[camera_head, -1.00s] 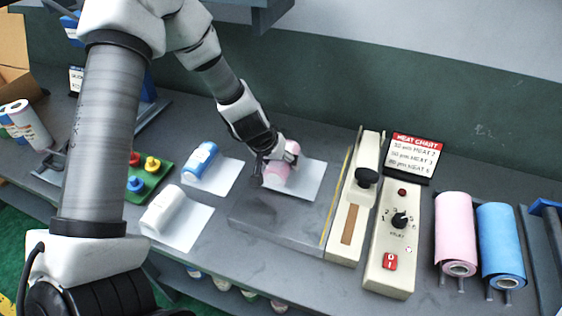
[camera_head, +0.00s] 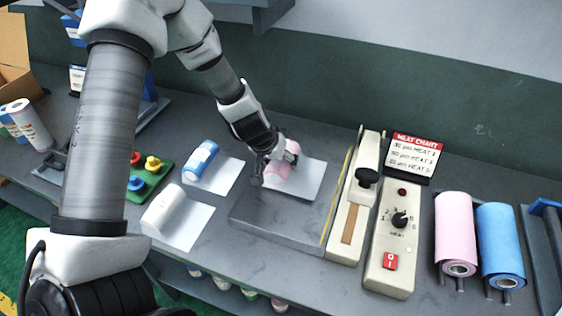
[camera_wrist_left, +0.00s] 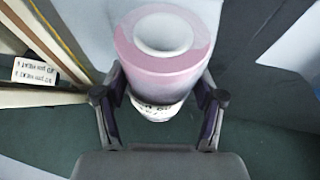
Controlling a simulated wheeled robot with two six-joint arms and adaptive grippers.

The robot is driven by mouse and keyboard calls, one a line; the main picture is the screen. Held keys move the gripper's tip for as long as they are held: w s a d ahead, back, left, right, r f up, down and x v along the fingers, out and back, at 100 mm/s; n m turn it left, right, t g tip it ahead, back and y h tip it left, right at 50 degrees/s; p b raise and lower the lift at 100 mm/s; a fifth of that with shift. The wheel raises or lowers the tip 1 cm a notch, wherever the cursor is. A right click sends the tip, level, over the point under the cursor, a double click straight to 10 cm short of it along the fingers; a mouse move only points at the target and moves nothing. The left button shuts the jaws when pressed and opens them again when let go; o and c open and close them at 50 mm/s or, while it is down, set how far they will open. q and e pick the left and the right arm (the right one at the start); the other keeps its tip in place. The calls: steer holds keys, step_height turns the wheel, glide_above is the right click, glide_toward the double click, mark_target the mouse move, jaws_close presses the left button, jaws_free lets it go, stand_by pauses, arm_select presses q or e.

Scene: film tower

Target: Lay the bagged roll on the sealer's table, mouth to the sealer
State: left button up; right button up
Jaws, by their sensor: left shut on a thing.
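The pink bagged roll (camera_head: 276,171) is at the sealer's grey table (camera_head: 265,222), with its flat clear bag mouth (camera_head: 305,186) stretching right toward the sealer (camera_head: 354,205). My left gripper (camera_head: 275,165) is shut on the roll. The left wrist view shows the pink roll (camera_wrist_left: 165,55) end-on between the two fingers (camera_wrist_left: 158,105). Whether the roll touches the table is hard to tell. My right gripper is not in view.
A blue bagged roll (camera_head: 201,160) and a white one (camera_head: 165,210) lie to the left. A control box (camera_head: 393,240) and a heat chart (camera_head: 412,155) stand right of the sealer. Pink (camera_head: 455,230) and blue (camera_head: 500,240) rolls stand farther right.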

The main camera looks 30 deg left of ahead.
arm_select(q)
steer(key=shift+f+b, duration=0.45)
steer(key=shift+f, duration=0.1)
steer(key=o, duration=1.5)
steer(key=v, duration=1.2)
steer(key=shift+s, duration=0.15)
